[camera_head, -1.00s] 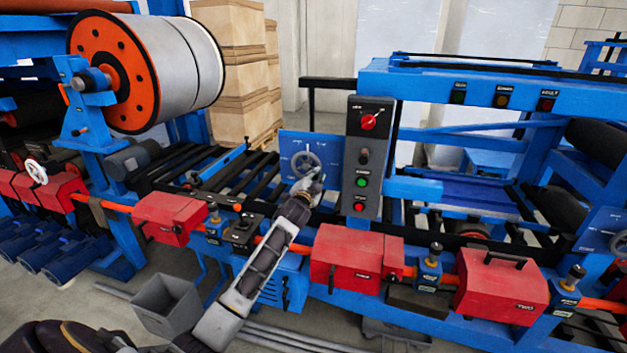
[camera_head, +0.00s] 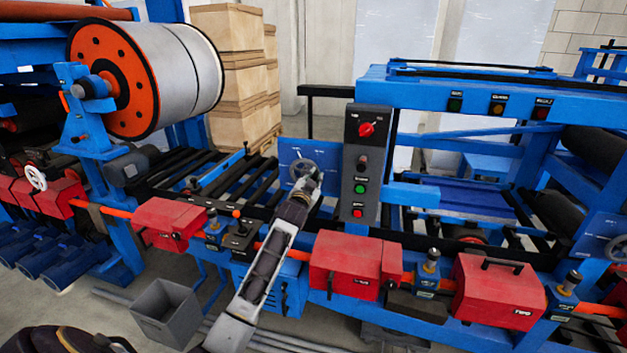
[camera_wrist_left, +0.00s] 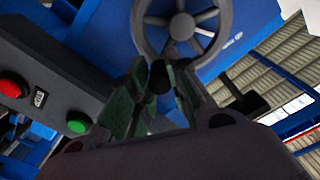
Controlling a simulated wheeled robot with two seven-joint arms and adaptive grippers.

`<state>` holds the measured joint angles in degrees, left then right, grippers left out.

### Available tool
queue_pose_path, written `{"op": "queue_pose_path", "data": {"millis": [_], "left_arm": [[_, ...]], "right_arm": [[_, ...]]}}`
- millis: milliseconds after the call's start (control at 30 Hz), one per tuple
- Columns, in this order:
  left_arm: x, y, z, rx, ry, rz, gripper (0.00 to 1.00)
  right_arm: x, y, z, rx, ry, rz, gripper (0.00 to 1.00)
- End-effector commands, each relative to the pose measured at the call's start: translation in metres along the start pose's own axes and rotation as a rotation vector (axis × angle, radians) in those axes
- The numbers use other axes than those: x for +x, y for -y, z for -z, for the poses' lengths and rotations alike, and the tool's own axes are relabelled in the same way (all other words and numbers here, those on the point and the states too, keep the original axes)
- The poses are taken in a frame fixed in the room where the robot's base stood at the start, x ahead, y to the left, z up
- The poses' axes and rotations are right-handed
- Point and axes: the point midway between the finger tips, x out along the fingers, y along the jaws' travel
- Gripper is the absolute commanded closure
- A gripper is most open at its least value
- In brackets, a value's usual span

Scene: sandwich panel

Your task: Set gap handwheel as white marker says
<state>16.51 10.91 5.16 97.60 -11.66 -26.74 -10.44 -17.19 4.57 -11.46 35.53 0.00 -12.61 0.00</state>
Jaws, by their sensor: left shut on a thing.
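The grey spoked gap handwheel (camera_head: 301,163) sits on a blue panel (camera_head: 287,148) left of the grey control box. In the left wrist view the handwheel (camera_wrist_left: 181,27) fills the top middle. My left gripper (camera_head: 308,181) is at the wheel's lower right edge and covers part of it. In the left wrist view the green-padded fingers of the left gripper (camera_wrist_left: 158,88) are closed around a dark knob (camera_wrist_left: 160,77) at the wheel's rim. Small white marks (camera_wrist_left: 233,40) show on the blue panel beside the wheel, too small to read. My right gripper is not in view.
The control box (camera_head: 368,160) with a red knob and buttons stands close to the right of the wheel. Red boxes (camera_head: 345,264) line the rail below. Another handwheel (camera_head: 617,248) is at the right edge, and a white one (camera_head: 36,177) at the left.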

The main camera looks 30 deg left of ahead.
Motion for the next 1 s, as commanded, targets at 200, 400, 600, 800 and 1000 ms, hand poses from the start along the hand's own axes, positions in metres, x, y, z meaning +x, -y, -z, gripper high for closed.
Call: {"op": "queue_pose_path", "data": {"millis": [200,400,600,800,1000], "left_arm": [[0.000,0.002,0.005,0.002,-0.009,0.004,0.70],[0.000,0.001,0.002,0.002,-0.004,0.002,0.58],[0.000,0.001,0.001,0.002,-0.002,0.001,0.58],[-0.004,0.000,0.000,0.002,-0.001,0.001,0.58],[-0.015,0.000,0.000,0.002,-0.002,0.001,0.58]], "right_arm": [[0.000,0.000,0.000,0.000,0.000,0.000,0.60],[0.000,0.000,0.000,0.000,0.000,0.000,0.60],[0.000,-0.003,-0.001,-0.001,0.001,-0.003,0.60],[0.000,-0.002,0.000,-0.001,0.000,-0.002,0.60],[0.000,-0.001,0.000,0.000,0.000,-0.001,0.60]]}}
